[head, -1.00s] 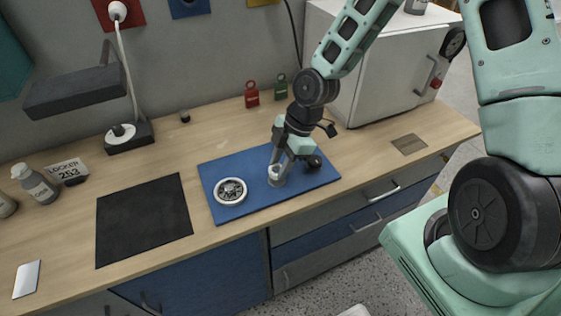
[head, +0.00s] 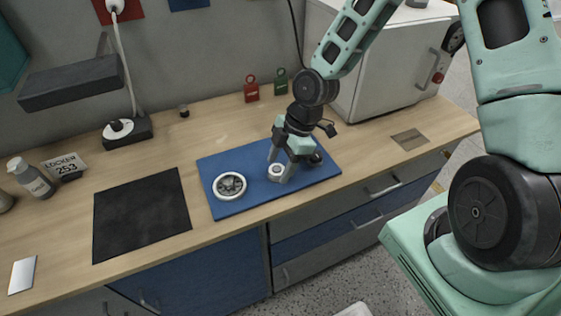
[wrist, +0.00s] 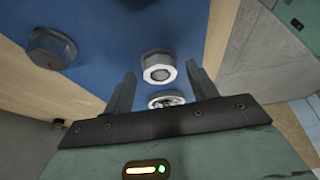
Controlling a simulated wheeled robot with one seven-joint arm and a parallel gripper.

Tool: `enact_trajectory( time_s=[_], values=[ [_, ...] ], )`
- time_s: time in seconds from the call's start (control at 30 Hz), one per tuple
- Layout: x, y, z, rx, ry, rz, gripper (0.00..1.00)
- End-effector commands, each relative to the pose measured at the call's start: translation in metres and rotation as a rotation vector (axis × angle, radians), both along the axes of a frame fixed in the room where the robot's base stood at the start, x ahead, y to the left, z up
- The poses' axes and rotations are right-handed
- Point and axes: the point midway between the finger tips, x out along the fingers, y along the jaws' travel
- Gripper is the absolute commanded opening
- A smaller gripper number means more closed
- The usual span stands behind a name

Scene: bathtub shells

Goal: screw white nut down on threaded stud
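The white nut (head: 275,170) shows in the head view as a small pale ring with a grey centre, over the blue mat. In the wrist view the nut (wrist: 158,68) is a white six-sided ring with a grey middle, near the fingertips. My gripper (wrist: 161,72) is open, with a finger on each side and visible gaps to the nut. In the head view my gripper (head: 280,163) points down at the mat. A second pale round part (wrist: 167,99) lies lower between the fingers, partly hidden by the gripper body. I cannot make out the stud's thread.
The blue mat (head: 250,200) lies on the wooden bench. A white-rimmed wheel-like part (head: 229,186) lies on its left. A dark knob-like part (wrist: 51,48) shows in the wrist view. A black mat (head: 140,215) lies further left. A white cabinet (head: 390,65) stands behind right.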

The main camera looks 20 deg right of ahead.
Motion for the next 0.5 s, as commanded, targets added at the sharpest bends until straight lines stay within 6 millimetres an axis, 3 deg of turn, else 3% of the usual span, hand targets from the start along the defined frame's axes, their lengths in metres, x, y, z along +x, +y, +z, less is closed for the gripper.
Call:
enact_trajectory(
  time_s=[0.27,0.5],
  values=[
    [0.000,-0.002,0.004,0.000,-0.001,-0.001,0.58],
    [0.001,-0.016,0.038,0.000,-0.003,-0.005,0.58]
  ],
)
